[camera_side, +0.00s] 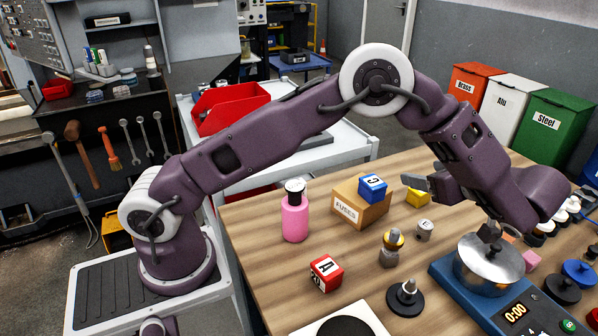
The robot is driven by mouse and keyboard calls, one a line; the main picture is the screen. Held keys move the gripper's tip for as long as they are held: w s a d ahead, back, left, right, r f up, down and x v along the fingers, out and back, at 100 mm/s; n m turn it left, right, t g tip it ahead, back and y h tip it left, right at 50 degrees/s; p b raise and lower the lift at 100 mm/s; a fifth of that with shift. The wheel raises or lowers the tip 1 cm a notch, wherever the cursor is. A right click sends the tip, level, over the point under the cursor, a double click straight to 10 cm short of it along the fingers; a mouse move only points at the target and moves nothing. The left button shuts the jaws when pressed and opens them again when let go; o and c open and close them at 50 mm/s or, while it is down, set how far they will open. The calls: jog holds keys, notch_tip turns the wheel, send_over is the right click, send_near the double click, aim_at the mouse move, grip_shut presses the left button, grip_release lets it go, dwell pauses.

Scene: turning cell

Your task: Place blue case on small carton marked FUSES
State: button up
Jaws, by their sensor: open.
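The blue case (372,187), a small cube with a white letter label, sits on top of the small brown carton marked FUSES (350,208), towards its right side. The carton stands on the wooden table.
A pink bottle (295,216) stands left of the carton. A red lettered cube (326,273), a brass-topped part (390,247) and a black knobbed disc (405,297) are in front. A yellow block (417,197) is right of the carton. Several bins stand behind.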

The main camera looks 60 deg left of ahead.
jog(key=w+d+r+m+t+h, duration=0.1)
jog(key=w+r+m+t+h, duration=0.25)
jog(key=r, duration=0.65)
jog(key=w+d+r+t+h, duration=0.1)
jog(key=w+r+t+h, duration=0.1)
jog(key=w+r+t, duration=0.55)
jog(key=s+d+r+m+t+h, duration=0.1)
jog(key=s+d+r+m+h, duration=0.2)
jog(key=s+r+m+h, duration=0.45)
jog(key=s+d+f+m+g+h, duration=0.1)
jog(key=s+m+g, duration=0.15)
jog(key=s, duration=0.55)
jog(key=s+d+f+m+g+h, duration=0.1)
jog(key=s+m, duration=0.2)
jog(key=s, duration=0.5)
jog(key=s+a+f+g+y, duration=0.1)
jog(key=s+a+f+g, duration=0.1)
jog(key=s, duration=0.4)
jog(key=s+a+f+m+g+y, duration=0.1)
jog(key=s+a+f, duration=0.3)
jog(key=s+f, duration=0.3)
jog(key=s+a+f+g+y, duration=0.1)
jog(key=s+a+f+g, duration=0.1)
jog(key=s+f, duration=0.3)
jog(key=shift+s+a+g, duration=0.35)
jog(key=shift+s+a, duration=0.3)
jog(key=shift+s, duration=0.45)
